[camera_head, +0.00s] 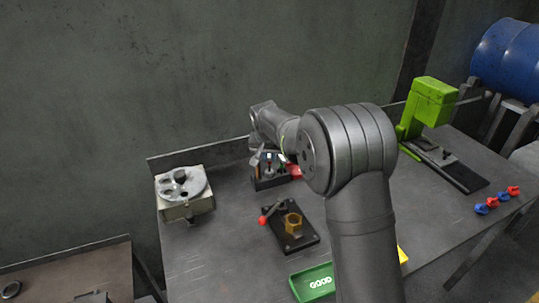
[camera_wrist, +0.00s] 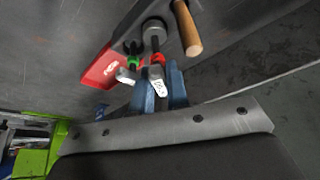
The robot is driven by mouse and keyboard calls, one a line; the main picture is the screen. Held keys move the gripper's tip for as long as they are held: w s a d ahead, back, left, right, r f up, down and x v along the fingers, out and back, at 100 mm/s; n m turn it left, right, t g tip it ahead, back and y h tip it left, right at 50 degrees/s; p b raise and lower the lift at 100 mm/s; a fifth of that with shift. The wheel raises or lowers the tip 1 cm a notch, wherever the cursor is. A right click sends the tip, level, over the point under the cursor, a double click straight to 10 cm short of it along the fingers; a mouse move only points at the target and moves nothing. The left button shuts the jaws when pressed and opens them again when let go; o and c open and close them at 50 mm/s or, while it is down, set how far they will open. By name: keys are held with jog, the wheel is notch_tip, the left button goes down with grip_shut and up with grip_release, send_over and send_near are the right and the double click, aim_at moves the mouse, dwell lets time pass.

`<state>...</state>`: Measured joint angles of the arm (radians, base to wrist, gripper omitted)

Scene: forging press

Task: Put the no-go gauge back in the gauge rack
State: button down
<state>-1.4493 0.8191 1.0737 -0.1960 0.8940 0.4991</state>
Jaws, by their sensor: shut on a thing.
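My gripper (camera_wrist: 158,76) is shut on the no-go gauge (camera_wrist: 157,60), which has a red ring and a pale, marked tag between my blue fingers. The go gauge (camera_wrist: 133,62), with a green ring, is just left of it in the wrist view. In the head view my gripper (camera_head: 268,156) is over the dark gauge rack (camera_head: 268,184) at the back of the bench. I cannot tell whether the held gauge is seated in the rack or just above it. My arm hides part of that area.
A red tray (camera_wrist: 100,72) and a wooden handle (camera_wrist: 187,28) are close by. A clamp fixture with a brass nut (camera_head: 293,222), a green GOOD tray (camera_head: 313,283), a round-topped device (camera_head: 182,188) and a green press (camera_head: 431,104) stand around. Bench left of the fixture is clear.

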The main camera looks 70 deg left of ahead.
jog(key=shift+f, duration=1.2)
dwell(0.4)
jog(key=c, duration=1.3)
grip_release()
jog(key=shift+v, duration=3.45)
notch_tip(320, 180, up, 3)
jog(key=shift+r, duration=0.1)
jog(key=shift+o, duration=0.3)
